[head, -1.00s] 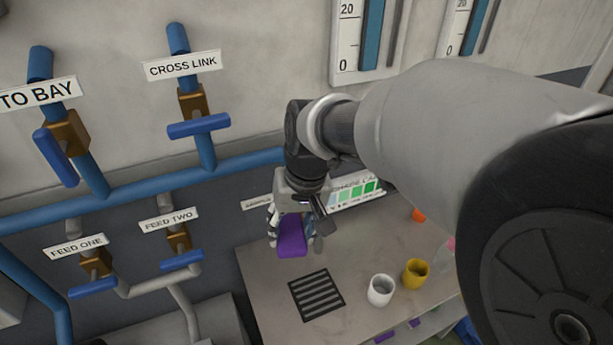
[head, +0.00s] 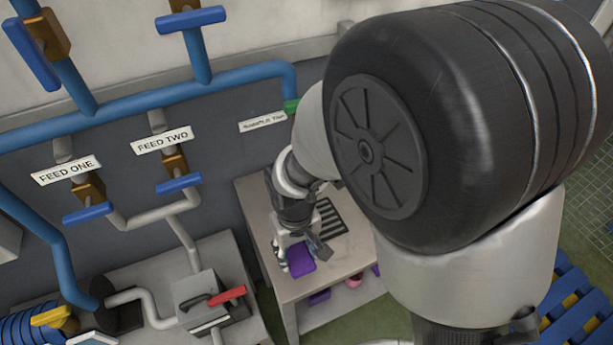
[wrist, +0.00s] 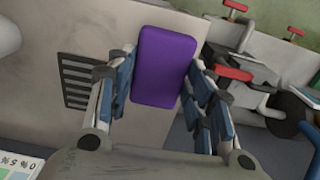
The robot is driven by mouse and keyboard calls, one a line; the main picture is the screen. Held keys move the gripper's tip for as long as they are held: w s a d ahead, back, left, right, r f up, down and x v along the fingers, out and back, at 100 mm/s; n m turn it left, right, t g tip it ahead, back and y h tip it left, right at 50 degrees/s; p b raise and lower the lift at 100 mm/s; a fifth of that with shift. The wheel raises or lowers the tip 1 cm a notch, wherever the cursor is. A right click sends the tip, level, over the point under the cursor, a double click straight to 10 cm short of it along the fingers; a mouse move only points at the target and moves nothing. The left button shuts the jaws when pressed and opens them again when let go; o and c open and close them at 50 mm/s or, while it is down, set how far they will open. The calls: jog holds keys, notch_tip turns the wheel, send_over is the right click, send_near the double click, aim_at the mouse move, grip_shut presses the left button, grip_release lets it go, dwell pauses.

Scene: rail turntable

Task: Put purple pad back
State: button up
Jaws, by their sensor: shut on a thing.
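The purple pad (head: 301,262) is a rounded block held in my gripper (head: 296,264), near the front left corner of the bench (head: 345,258) in the head view. In the wrist view the pad (wrist: 163,66) lies between the two blue-lined fingers of my gripper (wrist: 160,80), which are shut on it. Its broad purple face shows fully there. More purple pieces show below the bench top, one of them under its front edge (head: 319,297); whether they are pads I cannot tell.
A dark slotted grate (head: 330,218) lies in the bench top behind the gripper. Left of the bench stands a grey box with a red lever (head: 227,296). Blue pipes (head: 150,101) and labelled valves line the wall. My arm hides the bench's right part.

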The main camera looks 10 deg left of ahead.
aim_at(298, 265)
notch_tip(298, 265, down, 8)
jog(key=shift+r+b, duration=0.1)
jog(key=shift+b, duration=0.95)
jog(key=o, duration=0.9)
jog(key=shift+o, duration=0.2)
